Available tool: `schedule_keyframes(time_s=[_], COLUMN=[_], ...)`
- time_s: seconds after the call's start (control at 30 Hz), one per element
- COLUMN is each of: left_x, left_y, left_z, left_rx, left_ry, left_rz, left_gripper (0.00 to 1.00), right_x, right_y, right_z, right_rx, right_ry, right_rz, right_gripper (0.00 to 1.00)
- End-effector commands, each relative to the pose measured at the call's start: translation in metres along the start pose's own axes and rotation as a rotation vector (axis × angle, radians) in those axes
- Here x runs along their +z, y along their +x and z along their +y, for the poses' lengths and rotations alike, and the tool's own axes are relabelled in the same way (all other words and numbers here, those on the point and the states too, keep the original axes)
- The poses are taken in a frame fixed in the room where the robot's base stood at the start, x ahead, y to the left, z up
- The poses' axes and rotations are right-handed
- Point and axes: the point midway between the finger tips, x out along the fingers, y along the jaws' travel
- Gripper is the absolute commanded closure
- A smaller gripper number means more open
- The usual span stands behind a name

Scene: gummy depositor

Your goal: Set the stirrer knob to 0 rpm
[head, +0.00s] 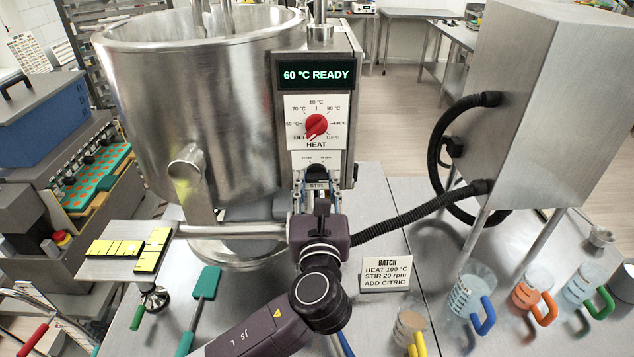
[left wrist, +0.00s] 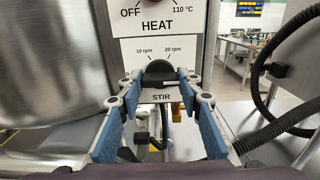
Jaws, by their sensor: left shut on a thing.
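The black stirrer knob (head: 316,171) sits on the white STIR panel below the HEAT dial. It also shows in the left wrist view (left wrist: 158,72), with the 10 rpm and 20 rpm labels above it. My left gripper (head: 317,190) is at the panel from below. In the left wrist view its fingertips (left wrist: 158,84) flank the knob on left and right, and it is shut on it. My right gripper is not in view.
The red HEAT knob (head: 316,126) is just above, under a display (head: 316,75) reading 60 °C READY. A large steel kettle (head: 200,100) stands left. A black hose (head: 420,215) runs right. A batch card (head: 386,274) and several jugs stand on the bench.

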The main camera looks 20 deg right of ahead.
Motion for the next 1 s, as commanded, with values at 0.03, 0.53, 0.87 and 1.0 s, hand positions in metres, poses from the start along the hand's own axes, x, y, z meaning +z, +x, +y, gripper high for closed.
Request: schedule_keyframes(time_s=[0.03,0.53,0.87,1.0], left_x=[0.0,-0.001,0.0,0.0], left_y=[0.0,0.0,0.0,0.0], left_z=[0.0,-0.001,-0.001,0.0], left_rx=[0.0,-0.001,-0.001,0.0], left_ry=[-0.005,-0.27,-0.496,-0.56], left_rz=[0.0,0.001,0.0,0.0], left_gripper=[0.91,0.91,0.91,0.91], right_x=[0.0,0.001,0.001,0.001], right_y=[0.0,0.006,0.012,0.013], right_z=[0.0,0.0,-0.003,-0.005], right_rx=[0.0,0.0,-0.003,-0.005], right_ry=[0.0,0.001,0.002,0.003], right_rz=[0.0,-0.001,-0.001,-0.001], right_gripper=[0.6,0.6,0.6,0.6])
